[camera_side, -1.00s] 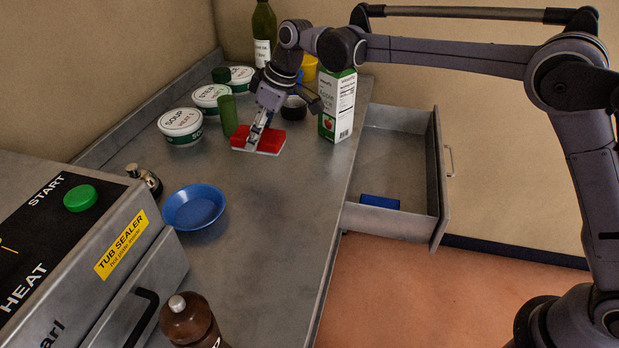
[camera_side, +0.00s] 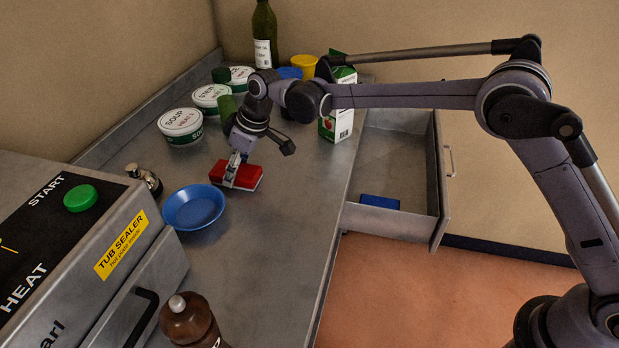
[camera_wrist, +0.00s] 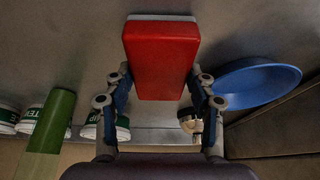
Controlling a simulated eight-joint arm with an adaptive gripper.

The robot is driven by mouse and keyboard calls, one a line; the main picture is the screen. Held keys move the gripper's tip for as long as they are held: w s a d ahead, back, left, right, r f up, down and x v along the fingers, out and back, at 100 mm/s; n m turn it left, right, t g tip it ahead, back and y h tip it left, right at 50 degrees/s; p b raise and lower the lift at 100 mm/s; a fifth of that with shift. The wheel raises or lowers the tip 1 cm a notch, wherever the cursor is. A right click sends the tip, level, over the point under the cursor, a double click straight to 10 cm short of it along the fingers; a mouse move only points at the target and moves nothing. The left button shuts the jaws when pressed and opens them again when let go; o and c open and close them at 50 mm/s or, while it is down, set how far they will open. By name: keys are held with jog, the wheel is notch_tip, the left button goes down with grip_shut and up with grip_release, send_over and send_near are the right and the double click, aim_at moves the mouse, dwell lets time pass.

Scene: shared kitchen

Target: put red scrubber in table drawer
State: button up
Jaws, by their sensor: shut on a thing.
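The red scrubber (camera_side: 246,177), a red block with a pale layer, is held in my gripper (camera_side: 231,171) near the blue bowl, over the grey table. In the wrist view the scrubber (camera_wrist: 161,58) sits between both fingers of my gripper (camera_wrist: 161,85), which are shut on its sides. It looks slightly raised and tilted, but I cannot tell the exact height. The table drawer (camera_side: 395,223) is pulled open at the right side of the table, and a blue block (camera_side: 380,202) lies in it.
A blue bowl (camera_side: 193,207) is just left of the scrubber. A juice carton (camera_side: 337,123) stands between the table's back and the drawer. Soup tubs (camera_side: 181,125), a green cylinder (camera_side: 227,107) and a bottle (camera_side: 264,35) stand behind.

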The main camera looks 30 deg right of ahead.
jog(key=shift+f, duration=0.1)
jog(key=o, duration=1.2)
jog(key=shift+o, duration=0.2)
